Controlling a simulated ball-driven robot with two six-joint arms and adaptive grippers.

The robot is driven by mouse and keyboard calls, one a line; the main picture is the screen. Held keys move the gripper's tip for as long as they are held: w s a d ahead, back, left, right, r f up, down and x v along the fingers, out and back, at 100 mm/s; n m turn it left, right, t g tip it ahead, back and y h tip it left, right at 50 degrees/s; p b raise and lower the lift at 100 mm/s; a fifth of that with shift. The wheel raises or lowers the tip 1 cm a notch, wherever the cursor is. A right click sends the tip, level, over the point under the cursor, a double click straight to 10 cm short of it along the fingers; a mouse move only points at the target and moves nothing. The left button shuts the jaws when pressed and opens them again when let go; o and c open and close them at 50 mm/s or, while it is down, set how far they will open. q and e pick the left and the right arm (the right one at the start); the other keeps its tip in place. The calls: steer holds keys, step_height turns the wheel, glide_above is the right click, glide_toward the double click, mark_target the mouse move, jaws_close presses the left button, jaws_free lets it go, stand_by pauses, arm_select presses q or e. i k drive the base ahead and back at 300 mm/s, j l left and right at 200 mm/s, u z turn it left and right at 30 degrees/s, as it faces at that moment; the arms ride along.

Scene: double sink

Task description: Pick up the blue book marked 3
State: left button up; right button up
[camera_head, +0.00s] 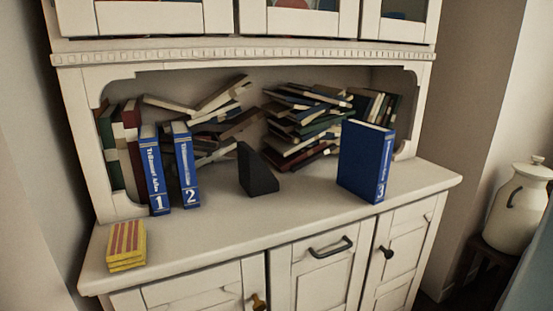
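The blue book marked 3 (364,162) stands upright on the right part of the cabinet's counter. Its spine with the white 3 faces right and toward me, and its broad blue cover faces left. It stands apart from the other blue books. Blue books marked 1 (154,172) and 2 (186,166) stand upright side by side on the left. Neither of my grippers shows in the head view.
A black wedge-shaped bookend (257,171) stands between books 2 and 3. Piled books (307,125) fill the niche behind. A yellow and red striped stack (127,246) lies at the counter's front left. The front middle of the counter (270,218) is clear.

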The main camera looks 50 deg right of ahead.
mark_target(365, 150)
steer(key=z, duration=2.25)
